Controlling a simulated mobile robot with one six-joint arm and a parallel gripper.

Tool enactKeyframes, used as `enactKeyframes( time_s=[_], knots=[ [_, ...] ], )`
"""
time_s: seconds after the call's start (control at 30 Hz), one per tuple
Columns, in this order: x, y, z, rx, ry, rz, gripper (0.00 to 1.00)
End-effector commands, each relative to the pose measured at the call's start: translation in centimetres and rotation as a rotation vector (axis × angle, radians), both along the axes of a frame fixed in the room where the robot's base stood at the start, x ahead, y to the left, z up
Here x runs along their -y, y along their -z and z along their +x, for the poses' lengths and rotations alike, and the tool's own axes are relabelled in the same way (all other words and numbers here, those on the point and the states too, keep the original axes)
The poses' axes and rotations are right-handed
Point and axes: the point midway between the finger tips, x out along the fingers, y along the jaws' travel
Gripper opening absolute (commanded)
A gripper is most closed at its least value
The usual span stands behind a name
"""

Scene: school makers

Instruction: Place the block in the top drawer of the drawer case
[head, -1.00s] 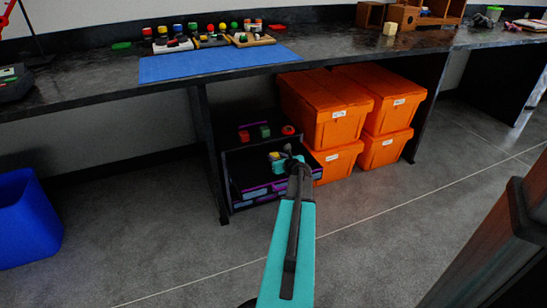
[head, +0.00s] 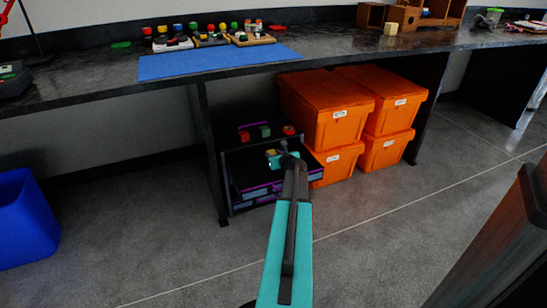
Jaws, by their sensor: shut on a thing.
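The drawer case (head: 234,204) is dark with purple-trimmed drawer fronts and stands on the floor under the counter. Its top drawer (head: 258,188) appears pulled out, with a dark inside. The fingers and my arm hide part of the block and the case's right side. I cannot tell how high the block is above the drawer floor.
A red block (head: 244,136), a green block (head: 265,131) and another red piece (head: 289,130) sit on the case top. Orange bins (head: 325,104) stand close on the right. The counter (head: 110,84) overhangs the case. A blue bin (head: 24,222) stands left.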

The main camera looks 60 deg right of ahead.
Motion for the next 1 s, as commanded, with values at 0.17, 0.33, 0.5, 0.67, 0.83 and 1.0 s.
enactKeyframes(
  time_s=[0.17, 0.33, 0.5, 0.67, 0.83, 1.0],
  knots=[
    [0.01, -0.06, -0.03, 0.0, 0.001, 0.0, 0.09],
    [0.03, 0.16, -0.05, 0.0, 0.001, 0.0, 0.09],
    [0.03, 0.25, -0.06, 0.0, 0.001, 0.0, 0.46],
    [0.03, 0.25, -0.06, 0.0, 0.001, 0.0, 0.49],
    [0.03, 0.2, -0.06, 0.0, 0.001, 0.0, 0.49],
    [-0.11, -0.2, -0.23, 0.0, 0.001, 0.0, 0.49]
  ],
)
